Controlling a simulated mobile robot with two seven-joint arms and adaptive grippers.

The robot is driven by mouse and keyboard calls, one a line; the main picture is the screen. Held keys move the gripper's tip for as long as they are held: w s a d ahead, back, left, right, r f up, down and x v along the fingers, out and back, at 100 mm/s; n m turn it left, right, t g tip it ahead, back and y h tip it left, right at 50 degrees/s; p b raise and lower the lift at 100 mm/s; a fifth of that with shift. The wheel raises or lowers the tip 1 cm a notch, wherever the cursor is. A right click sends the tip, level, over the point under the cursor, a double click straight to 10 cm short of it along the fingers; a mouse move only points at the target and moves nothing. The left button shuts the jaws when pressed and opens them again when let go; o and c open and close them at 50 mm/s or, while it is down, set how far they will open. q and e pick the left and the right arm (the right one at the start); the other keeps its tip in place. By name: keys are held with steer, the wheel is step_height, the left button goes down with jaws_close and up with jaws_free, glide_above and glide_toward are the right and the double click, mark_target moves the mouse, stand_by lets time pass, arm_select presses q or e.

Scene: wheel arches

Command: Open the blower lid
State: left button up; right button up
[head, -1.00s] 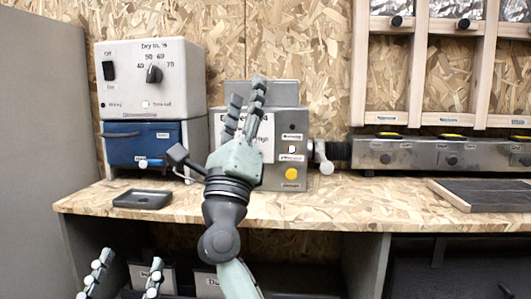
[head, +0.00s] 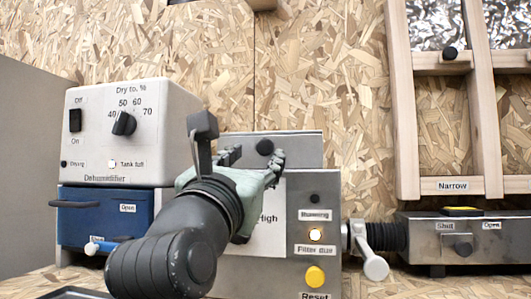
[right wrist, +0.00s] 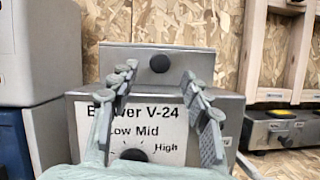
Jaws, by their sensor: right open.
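The blower (head: 310,200) is a grey metal box, labelled "Blower V-24" in the right wrist view (right wrist: 85,120). A grey panel with a black knob, apparently its lid (head: 305,150), rises along the top. The black knob (head: 265,147) is at the panel's middle; it also shows in the right wrist view (right wrist: 160,63). My right gripper (head: 254,157) is open in front of the blower. Its fingers are spread to either side of the knob, with nothing visible between them. Contact with the lid cannot be told. My left gripper is out of view.
The dehumidifier (head: 165,150) with a blue tank (head: 125,218) stands close on the left. A pale-ended lever (head: 375,267) and black hose (head: 390,236) are right of the blower. The "Filter due" lamp (head: 315,235) is lit above the yellow reset button (head: 315,276).

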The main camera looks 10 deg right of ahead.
mark_target(264, 147)
steer(key=shift+x, duration=2.7)
jaws_close()
